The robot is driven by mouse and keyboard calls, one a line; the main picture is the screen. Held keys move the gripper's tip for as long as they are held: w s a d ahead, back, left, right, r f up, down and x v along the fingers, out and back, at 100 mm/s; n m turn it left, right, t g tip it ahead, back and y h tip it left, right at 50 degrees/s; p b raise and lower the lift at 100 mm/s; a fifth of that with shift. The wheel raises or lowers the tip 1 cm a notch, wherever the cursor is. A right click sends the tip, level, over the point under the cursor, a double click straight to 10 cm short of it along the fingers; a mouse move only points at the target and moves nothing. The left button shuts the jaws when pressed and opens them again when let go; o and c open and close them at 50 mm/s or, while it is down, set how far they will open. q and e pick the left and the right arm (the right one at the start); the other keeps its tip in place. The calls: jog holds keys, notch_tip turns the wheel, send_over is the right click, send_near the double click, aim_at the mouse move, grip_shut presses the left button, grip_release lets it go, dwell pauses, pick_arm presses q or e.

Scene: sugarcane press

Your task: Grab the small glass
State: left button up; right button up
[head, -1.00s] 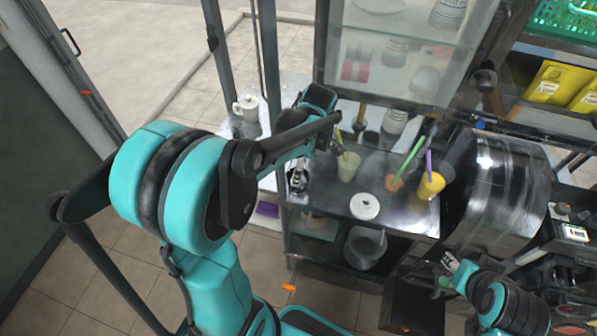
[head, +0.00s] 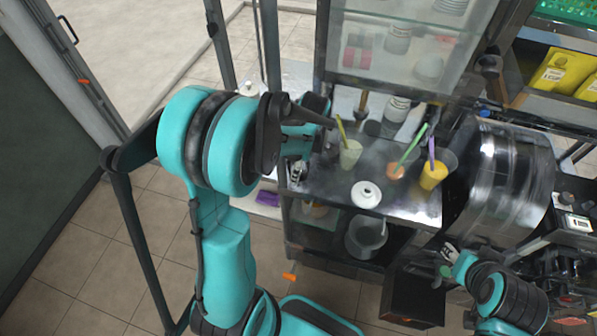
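Several drinking glasses stand on the metal counter (head: 330,185). They are a pale glass (head: 350,155) with a yellow-green straw, a small orange glass (head: 396,170) with a green straw, and a yellow glass (head: 433,177) with a purple straw. A clear glass (head: 449,158) stands behind the yellow one. I cannot tell which is the small glass of the task. My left gripper (head: 298,172) is at the counter's left end, left of the pale glass and apart from it, partly hidden by my arm. My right gripper (head: 449,256) is low, in front of the steel drum. Its finger opening is unclear.
A white round lid (head: 366,194) lies at the counter's front. A grey pot (head: 366,238) sits on the shelf below. A large steel drum (head: 510,185) bounds the right side. A glass-fronted cabinet (head: 415,50) rises behind the counter. Tiled floor is open at left.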

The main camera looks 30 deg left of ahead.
pick_arm(q)
jog(key=c, duration=0.9)
